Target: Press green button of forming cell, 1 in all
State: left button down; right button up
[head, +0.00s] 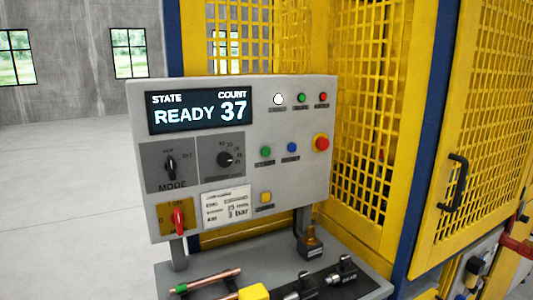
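The forming cell's grey control panel (180,140) stands in the middle of the head view. A green button (265,151) sits on its right half, left of a blue button (292,147). Another small green round piece (301,98), lamp or button, sits in the top row between a white lit one (278,99) and a red one (323,97). The display (201,110) reads STATE READY, COUNT 37. Neither of my grippers is in view.
A grey shelf (215,260) below carries a copper tube (208,281) and black fittings. Yellow mesh guards (370,120) stand behind and right. Open floor (60,200) lies left.

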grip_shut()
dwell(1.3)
